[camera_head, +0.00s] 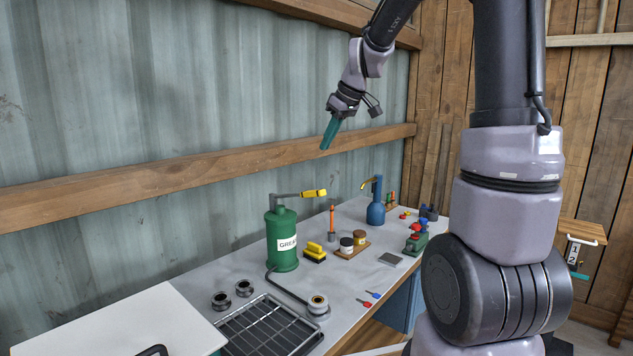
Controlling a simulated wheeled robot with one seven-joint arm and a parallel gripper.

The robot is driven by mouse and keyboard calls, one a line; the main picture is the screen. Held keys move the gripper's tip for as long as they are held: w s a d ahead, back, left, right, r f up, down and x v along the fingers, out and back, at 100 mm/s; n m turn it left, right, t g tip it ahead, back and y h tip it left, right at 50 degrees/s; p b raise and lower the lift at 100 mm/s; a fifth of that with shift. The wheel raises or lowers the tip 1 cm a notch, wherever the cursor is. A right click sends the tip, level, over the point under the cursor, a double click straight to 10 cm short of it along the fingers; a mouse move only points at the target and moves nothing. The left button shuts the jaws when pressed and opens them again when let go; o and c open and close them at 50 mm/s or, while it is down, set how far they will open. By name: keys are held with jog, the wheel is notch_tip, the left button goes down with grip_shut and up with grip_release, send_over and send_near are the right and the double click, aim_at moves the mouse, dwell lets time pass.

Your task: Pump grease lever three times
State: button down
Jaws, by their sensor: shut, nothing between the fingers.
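The green grease pump (282,240), labelled "GREA…", stands upright on the workbench. Its grey lever with a yellow handle (314,193) sticks out to the right from the top, roughly level. A black hose runs from the pump's base to a round metal fitting (318,305) near the black grid tray. My gripper (325,146) is shut and empty, its teal fingers pointing down. It is in the air above the lever handle, clearly apart from it.
A yellow brush (315,251) and a wooden tray of jars (353,247) lie between. A black grid tray (262,331) and two metal rings are in front. A wooden rail (200,174) crosses the wall behind.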

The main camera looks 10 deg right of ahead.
jog(key=shift+w+a+r, duration=0.1)
jog(key=shift+w+r, duration=0.05)
jog(key=shift+r, duration=0.35)
send_over(311, 191)
jog(key=f, duration=0.8)
jog(key=shift+w+d+f, duration=0.1)
jog(key=shift+d+f, duration=0.2)
jog(key=shift+d, duration=0.05)
jog(key=f, duration=0.3)
jog(key=shift+s+d+f, duration=0.15)
jog(key=shift+s+d, duration=0.05)
jog(key=shift+s, duration=0.05)
jog(key=shift+s+f, duration=0.1)
jog(key=shift+f, duration=0.3)
jog(key=shift+d, duration=0.1)
